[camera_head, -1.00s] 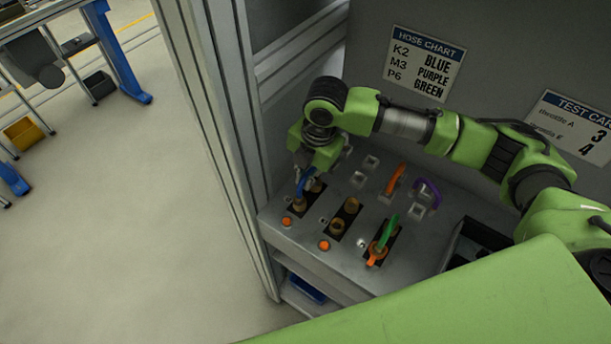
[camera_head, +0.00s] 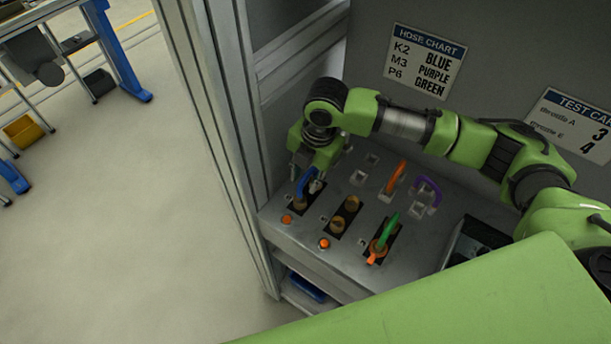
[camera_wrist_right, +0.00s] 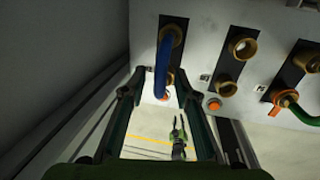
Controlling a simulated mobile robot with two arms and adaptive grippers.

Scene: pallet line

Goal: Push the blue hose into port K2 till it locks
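The blue hose (camera_head: 306,180) stands in an arc at the leftmost black plate of the sloped panel (camera_head: 336,262). One end is at that plate's brass fittings; how deep it sits is hidden. My right gripper (camera_head: 307,181) is just above it. In the right wrist view, the fingers (camera_wrist_right: 155,92) are wide apart on both sides of the blue hose (camera_wrist_right: 162,62), with gaps beside it. A hose chart (camera_head: 425,62) pairs K2 with blue; port labels are unreadable. A small green pronged shape (camera_wrist_right: 178,138) far below may be my left gripper; its state is unclear.
The middle plate has two open brass ports (camera_head: 345,213). A green hose (camera_head: 389,229) with an orange part is on the right plate. Orange (camera_head: 397,176) and purple (camera_head: 427,187) hoses stand behind. A metal post (camera_head: 222,130) is close on the left. A dark bin (camera_head: 470,247) is at right.

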